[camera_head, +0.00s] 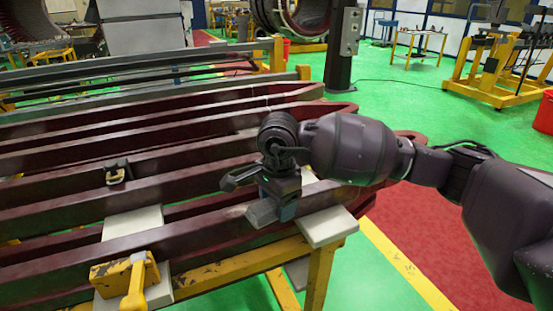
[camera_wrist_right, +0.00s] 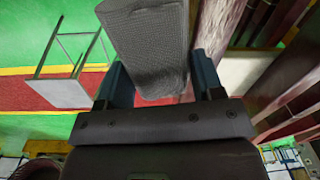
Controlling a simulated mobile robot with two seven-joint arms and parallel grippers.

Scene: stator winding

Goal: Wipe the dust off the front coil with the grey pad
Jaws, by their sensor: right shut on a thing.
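The front coil (camera_head: 190,239) is a long dark red bar running across the lower part of the head view. A faint pale patch (camera_head: 236,212) shows on it just left of the pad. My right gripper (camera_head: 280,207) is shut on the grey pad (camera_head: 262,213), over the right part of the front coil. The pad appears to lie at the coil's top edge; whether it touches is hard to tell. In the right wrist view the textured grey pad (camera_wrist_right: 147,45) sits between the blue-grey fingers of the right gripper (camera_wrist_right: 162,80). My left gripper is out of view.
More dark red coils (camera_head: 90,140) lie behind. Pale support blocks (camera_head: 328,227) sit on a yellow frame (camera_head: 235,263). A yellow tool or block (camera_head: 125,274) stands at front left, and a small black-and-beige object (camera_head: 117,172) sits farther back. Green floor (camera_head: 400,265) lies open to the right.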

